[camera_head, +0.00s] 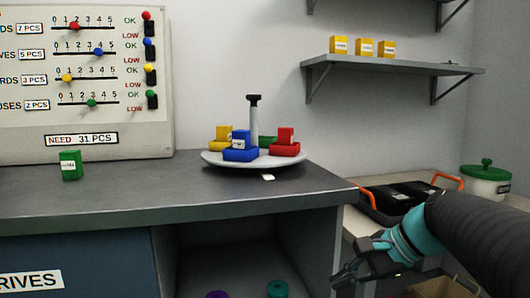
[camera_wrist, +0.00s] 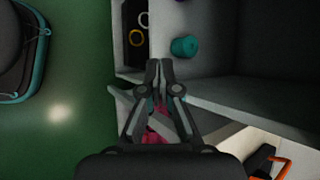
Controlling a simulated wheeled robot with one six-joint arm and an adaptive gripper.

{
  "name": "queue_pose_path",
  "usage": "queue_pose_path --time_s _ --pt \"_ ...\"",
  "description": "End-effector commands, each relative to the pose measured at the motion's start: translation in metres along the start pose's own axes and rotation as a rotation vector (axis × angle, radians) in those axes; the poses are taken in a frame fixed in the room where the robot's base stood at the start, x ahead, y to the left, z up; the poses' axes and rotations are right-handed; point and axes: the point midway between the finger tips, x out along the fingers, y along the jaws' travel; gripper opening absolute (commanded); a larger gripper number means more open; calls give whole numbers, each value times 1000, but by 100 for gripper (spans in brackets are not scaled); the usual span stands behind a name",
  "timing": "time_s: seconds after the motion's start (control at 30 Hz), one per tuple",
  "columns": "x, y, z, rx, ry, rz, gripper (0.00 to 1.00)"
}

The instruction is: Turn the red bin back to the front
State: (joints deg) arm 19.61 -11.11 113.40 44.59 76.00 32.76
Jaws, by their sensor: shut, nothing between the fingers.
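The red bin (camera_head: 284,150) sits at the right side of a round grey-white turntable (camera_head: 222,162) on the counter, with a red box (camera_head: 286,135) in it. The blue bin (camera_head: 240,155) is at the front, the yellow bin (camera_head: 217,146) at the left, and the green bin (camera_head: 267,141) at the back, partly hidden. A post with a dark knob (camera_head: 254,100) rises from the turntable's middle. My gripper (camera_head: 342,280) is low at the right, below counter height and apart from the turntable. In the wrist view its fingers (camera_wrist: 160,68) are together and empty.
A white tag (camera_head: 268,177) lies before the turntable; a green box (camera_head: 71,165) stands at the left. Below, an open shelf holds purple (camera_head: 216,295) and teal (camera_head: 277,288) rolls. A dark tray with orange handles (camera_head: 367,197) and a green-lidded pot (camera_head: 485,180) are at right.

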Motion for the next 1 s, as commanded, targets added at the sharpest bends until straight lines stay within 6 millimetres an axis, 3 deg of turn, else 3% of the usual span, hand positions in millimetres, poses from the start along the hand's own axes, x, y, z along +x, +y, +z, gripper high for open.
queue_pose_path --time_s 0.03,0.1,0.3,0.37,0.5,0.7,0.87,1.0 --pt "-14 -25 -12 98 -52 -48 0" --pt "-30 -53 -26 218 -131 -116 0" --pt "-79 -110 -68 463 -336 -270 0" --pt "-95 -125 -73 517 -406 -306 0" --pt "-126 -151 -57 616 -579 -333 0" --pt "-150 -162 -32 743 -744 -279 0" --pt "-160 -165 -21 806 -813 -236 0" --pt "-156 -169 -14 817 -826 -224 0"
